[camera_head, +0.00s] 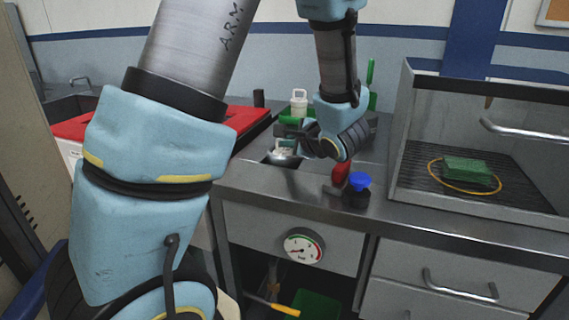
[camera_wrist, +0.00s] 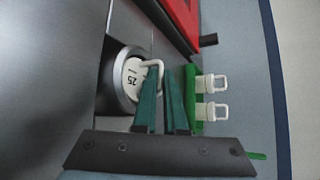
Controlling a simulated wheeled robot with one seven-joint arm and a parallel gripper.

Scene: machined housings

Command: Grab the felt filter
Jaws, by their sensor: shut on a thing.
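The felt filter appears to be the white disc marked "25" (camera_wrist: 132,78), which has a white loop handle. It sits in a round metal housing (camera_wrist: 116,64) set in the bench top. In the wrist view, the two green fingers of my gripper (camera_wrist: 162,72) are shut on the loop handle, and their tips hide part of it. In the head view, my gripper (camera_head: 288,139) reaches down at the filter (camera_head: 284,147) over the housing. I cannot tell whether the filter is lifted at all.
A green rack (camera_wrist: 190,98) beside the housing holds two white handled pieces (camera_wrist: 213,84). A red tray (camera_head: 248,118) lies left. A blue-capped bottle (camera_head: 358,190) and red handle (camera_head: 340,174) stand at the front edge. Right, a metal enclosure (camera_head: 478,215) holds a green block (camera_head: 467,169).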

